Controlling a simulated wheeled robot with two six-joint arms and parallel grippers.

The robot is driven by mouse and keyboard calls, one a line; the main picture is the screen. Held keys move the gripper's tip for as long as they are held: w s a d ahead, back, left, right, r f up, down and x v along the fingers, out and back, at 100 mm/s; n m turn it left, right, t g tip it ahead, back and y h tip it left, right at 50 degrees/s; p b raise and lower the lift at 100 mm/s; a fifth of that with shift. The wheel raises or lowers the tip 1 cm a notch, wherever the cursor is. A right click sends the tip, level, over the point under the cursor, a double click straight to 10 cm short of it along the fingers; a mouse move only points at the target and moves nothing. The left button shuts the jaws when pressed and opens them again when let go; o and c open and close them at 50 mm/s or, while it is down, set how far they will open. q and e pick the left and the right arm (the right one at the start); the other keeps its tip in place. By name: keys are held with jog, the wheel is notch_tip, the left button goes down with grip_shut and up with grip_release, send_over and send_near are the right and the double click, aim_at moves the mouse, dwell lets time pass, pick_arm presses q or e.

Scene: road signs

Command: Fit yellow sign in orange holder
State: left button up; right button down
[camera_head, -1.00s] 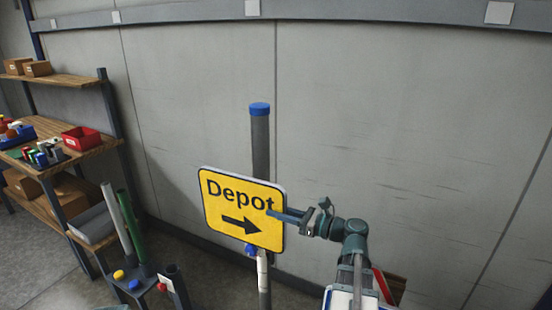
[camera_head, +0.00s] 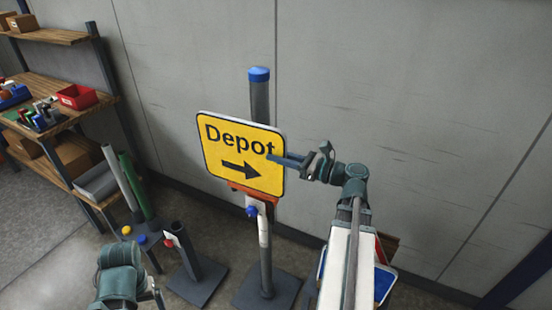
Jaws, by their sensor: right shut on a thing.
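The yellow sign (camera_head: 228,150) reads "Depot" with a black arrow pointing right. It stands roughly upright and slightly tilted in front of a grey post with a blue cap (camera_head: 259,74). The orange holder (camera_head: 256,191) is on that post, just below and behind the sign's lower edge. The sign hides part of it, so I cannot tell whether the sign is seated in it. My right gripper (camera_head: 289,159) is shut on the sign's right edge. My left arm shows at the bottom left; its fingertips are not clearly visible.
The post has a square grey base (camera_head: 266,292). To its left stand a shorter dark post (camera_head: 187,250) and white and green tubes (camera_head: 137,187). A wooden shelf bench (camera_head: 66,118) with a red bin (camera_head: 77,97) is at far left. A blue sign (camera_head: 384,284) sits lower right.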

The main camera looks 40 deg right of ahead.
jog(key=w+d+f+b, duration=0.2)
jog(key=d+f+b, duration=0.2)
jog(key=f+b, duration=0.1)
jog(key=shift+w+d+f+b, duration=0.25)
jog(key=shift+d+f+b, duration=0.1)
jog(key=shift+b, duration=0.05)
dwell(0.6)
jog(key=shift+f, duration=0.15)
dwell(0.4)
jog(key=c, duration=0.7)
grip_release()
jog(key=v, duration=1.4)
jog(key=shift+a, duration=0.1)
